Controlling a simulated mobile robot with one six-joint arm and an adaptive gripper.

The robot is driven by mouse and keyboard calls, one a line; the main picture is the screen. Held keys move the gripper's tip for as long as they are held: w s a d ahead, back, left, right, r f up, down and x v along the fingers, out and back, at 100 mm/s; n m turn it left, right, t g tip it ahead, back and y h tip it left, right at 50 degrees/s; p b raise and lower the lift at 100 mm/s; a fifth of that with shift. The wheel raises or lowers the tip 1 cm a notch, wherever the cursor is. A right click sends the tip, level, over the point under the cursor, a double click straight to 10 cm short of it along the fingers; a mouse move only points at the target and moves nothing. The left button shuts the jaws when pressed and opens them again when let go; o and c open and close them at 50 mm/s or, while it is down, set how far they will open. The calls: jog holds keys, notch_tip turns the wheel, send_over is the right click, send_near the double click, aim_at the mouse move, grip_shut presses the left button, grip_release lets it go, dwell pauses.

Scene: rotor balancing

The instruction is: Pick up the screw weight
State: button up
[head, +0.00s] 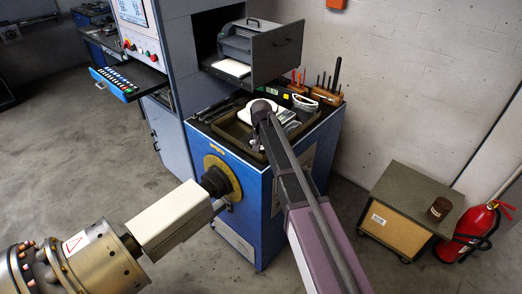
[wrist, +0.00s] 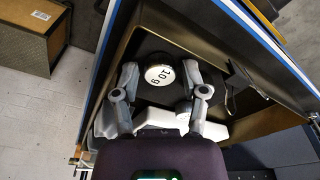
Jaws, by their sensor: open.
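In the wrist view a dark round weight with a white face marked "10 g" (wrist: 158,75), which looks like the screw weight, sits in a dark tray (wrist: 232,42). My gripper (wrist: 161,70) is open. Its two fingers stand to the left and right of the weight, with gaps at both sides, and hold nothing. I cannot tell how far the fingertips are above the tray floor. In the head view my arm reaches over the tray (head: 226,131) on the blue cabinet and hides the weight.
White pieces (wrist: 150,117) lie close by the fingers in the tray. Tools in a wooden block (head: 326,97) stand behind the tray. A low wooden box (head: 405,212) and a fire extinguisher (head: 474,229) stand at right.

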aim_at(262, 147)
jog(key=c, duration=0.5)
jog(key=shift+r, duration=0.2)
dwell(0.3)
notch_tip(262, 147, up, 3)
jog(key=p, duration=0.3)
jog(key=shift+f, duration=0.1)
jog(key=s+d+r+p, duration=0.1)
jog(key=s+d, duration=0.2)
jog(key=s, duration=0.4)
jog(key=s+d+p, duration=0.1)
jog(key=s+d, duration=0.2)
jog(key=s, duration=0.5)
jog(key=shift+r, duration=0.4)
notch_tip(262, 147, up, 5)
jog(key=p, duration=0.5)
